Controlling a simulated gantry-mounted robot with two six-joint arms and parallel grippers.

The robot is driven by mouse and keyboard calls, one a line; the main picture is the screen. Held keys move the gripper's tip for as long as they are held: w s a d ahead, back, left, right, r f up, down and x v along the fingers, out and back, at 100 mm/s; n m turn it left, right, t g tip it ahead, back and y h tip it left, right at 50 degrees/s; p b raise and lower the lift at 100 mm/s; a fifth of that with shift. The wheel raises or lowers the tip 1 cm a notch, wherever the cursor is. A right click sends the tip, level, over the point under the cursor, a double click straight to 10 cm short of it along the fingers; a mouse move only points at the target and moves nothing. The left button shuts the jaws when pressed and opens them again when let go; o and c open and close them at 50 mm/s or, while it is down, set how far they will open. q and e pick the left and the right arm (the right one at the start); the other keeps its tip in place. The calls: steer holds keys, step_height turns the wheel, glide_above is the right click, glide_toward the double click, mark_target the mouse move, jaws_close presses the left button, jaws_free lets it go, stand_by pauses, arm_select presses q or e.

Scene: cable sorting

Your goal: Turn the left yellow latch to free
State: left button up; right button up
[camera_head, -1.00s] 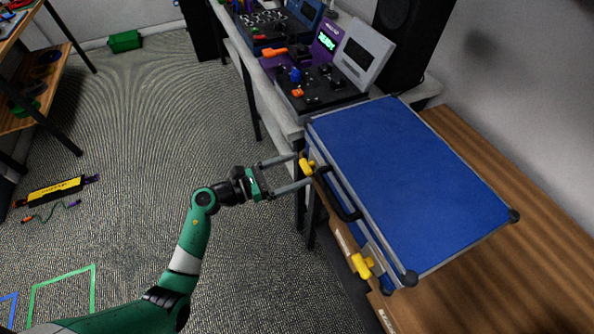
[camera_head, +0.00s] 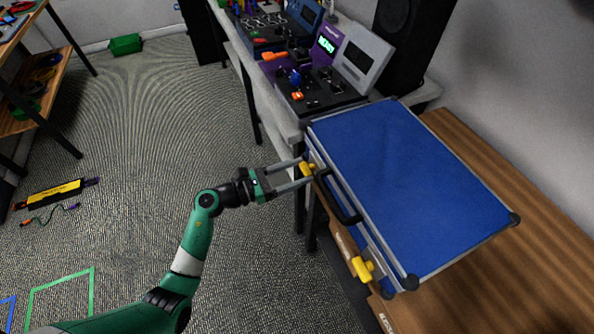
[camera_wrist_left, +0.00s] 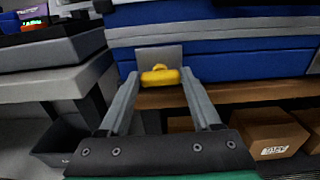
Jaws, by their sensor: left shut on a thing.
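A blue case (camera_head: 405,175) with a silver frame lies flat on the wooden surface, with a black handle (camera_head: 340,198) on its front side. The left yellow latch (camera_head: 308,169) is on the front near the far corner. It also shows in the left wrist view (camera_wrist_left: 160,76), its bar lying level in front of a silver plate. My left gripper (camera_head: 306,171) is shut on this latch, one finger at each end of the bar. The other yellow latch (camera_head: 362,268) is near the closer corner, with nothing touching it. My right gripper is out of view.
A bench with electronic devices (camera_head: 315,88) stands beyond the case. A black speaker (camera_head: 412,40) is behind it. Cardboard boxes (camera_wrist_left: 275,133) sit under the wooden top.

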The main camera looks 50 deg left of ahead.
arm_select(q)
steer(key=n+p, duration=0.3)
steer(key=p, duration=0.1)
steer(key=shift+r+n, duration=0.2)
steer(key=shift+n, duration=0.2)
steer(key=n+p, duration=0.3)
steer(key=n, duration=0.1)
steer(key=shift+a+n, duration=0.1)
steer(key=shift+n, duration=0.2)
steer(key=shift+f+n+p, duration=0.2)
steer(key=shift+n+p, duration=1)
steer(key=shift+n, duration=1.2)
steer(key=shift+f+n+p, duration=0.15)
steer(key=shift+n+p, duration=1.05)
steer(key=shift+n, duration=1.2)
steer(key=o, duration=1.4)
steer(key=shift+a, duration=0.1)
